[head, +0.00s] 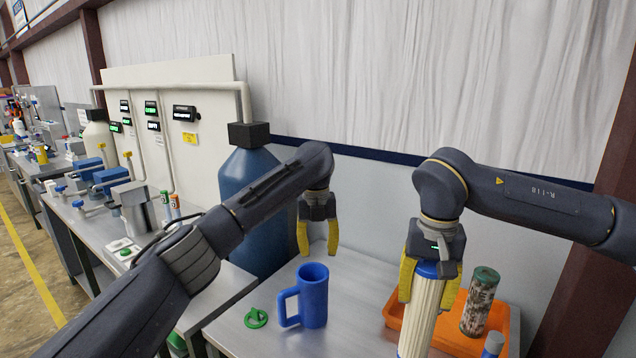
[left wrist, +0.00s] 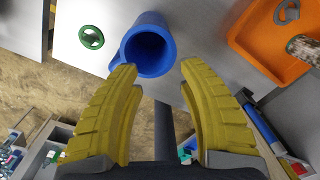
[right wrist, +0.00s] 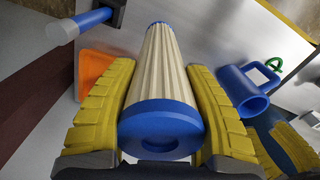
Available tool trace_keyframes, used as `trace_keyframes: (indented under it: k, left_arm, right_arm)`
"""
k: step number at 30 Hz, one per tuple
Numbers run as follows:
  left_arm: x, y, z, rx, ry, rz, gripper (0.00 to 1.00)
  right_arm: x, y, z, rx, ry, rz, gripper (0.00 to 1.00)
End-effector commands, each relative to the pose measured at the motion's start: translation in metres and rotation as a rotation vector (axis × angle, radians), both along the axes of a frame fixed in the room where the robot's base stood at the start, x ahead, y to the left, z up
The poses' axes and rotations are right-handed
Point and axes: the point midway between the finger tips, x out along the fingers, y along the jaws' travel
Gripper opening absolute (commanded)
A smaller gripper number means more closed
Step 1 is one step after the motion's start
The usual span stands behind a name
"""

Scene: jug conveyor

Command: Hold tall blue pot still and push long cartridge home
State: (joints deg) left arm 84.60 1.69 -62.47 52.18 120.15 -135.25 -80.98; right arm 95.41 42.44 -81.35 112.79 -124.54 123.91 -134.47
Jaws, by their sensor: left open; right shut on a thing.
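The tall blue pot (head: 313,295) stands upright on the grey table, its handle toward the left. In the left wrist view its open top (left wrist: 148,50) shows, and it looks empty. My left gripper (head: 318,250) is open above the pot, its yellow fingers apart and not touching it. The long cartridge (head: 421,315) is white and ribbed with a blue end cap. My right gripper (head: 430,297) is shut on the cartridge near its blue cap and holds it upright, to the right of the pot. The right wrist view shows the cartridge (right wrist: 162,75) between the yellow fingers.
An orange tray (head: 395,312) at the right holds a dirty mottled cartridge (head: 480,302). A large blue tank (head: 248,190) stands behind my left arm.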

Motion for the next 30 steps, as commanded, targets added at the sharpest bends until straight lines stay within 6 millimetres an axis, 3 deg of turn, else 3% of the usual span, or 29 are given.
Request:
trace_keyframes:
  k: [15,30]
  left_arm:
    - [0.005,-0.027,0.0,-0.001,0.032,0.841,0.4]
    - [0.009,-0.038,-0.004,0.011,0.056,1.677,0.4]
  right_arm:
    - [0.0,0.0,0.0,0.0,0.0,0.001,0.01]
    - [0.0,0.0,0.0,0.0,0.0,0.0,0.01]
